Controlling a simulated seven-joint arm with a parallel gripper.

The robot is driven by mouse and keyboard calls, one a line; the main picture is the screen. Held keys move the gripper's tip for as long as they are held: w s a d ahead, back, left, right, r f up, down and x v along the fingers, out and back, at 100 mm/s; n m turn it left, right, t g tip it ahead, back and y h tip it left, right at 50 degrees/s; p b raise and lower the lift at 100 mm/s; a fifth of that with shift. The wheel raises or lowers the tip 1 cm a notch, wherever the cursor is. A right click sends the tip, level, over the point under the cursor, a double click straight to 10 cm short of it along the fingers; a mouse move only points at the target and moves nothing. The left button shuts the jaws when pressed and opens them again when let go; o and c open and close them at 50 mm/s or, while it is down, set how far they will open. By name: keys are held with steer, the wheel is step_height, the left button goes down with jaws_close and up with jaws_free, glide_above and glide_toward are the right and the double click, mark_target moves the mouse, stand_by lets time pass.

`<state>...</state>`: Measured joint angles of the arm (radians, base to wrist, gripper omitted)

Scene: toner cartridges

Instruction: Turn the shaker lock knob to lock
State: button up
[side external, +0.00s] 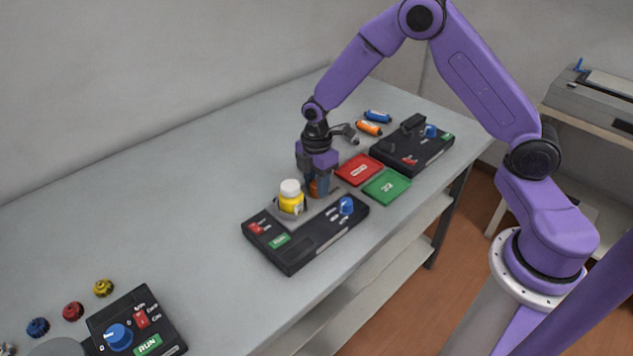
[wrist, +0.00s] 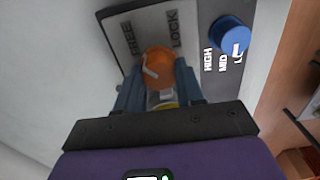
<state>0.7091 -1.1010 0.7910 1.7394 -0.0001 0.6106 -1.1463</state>
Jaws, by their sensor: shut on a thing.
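The shaker (side external: 305,242) is a black unit on the bench with a grey plate at its back. Its orange lock knob (wrist: 157,67) shows in the wrist view below the words FREE and LOCK. A white pointer mark lies on the knob's left part, on the FREE side; its exact angle is hard to tell. My gripper (wrist: 160,88) is shut on the knob, with a blue-grey finger on each side. In the side view my gripper (side external: 318,188) points down behind the yellow bottle, with a little orange showing between the fingers.
A yellow bottle (side external: 291,203) with a white cap stands on the shaker, close to my gripper. A blue speed knob (side external: 347,206) sits on its right. Red (side external: 359,169) and green (side external: 387,186) trays and another black device (side external: 411,148) lie beyond. The bench at left is mostly clear.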

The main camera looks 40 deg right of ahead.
steer(key=m, duration=0.8)
steer(key=shift+m, duration=0.4)
steer(key=m, duration=0.4)
steer(key=shift+w+d+m, duration=0.1)
steer(key=shift+m, duration=2.2)
steer(key=o, duration=1)
steer(key=shift+o, duration=0.2)
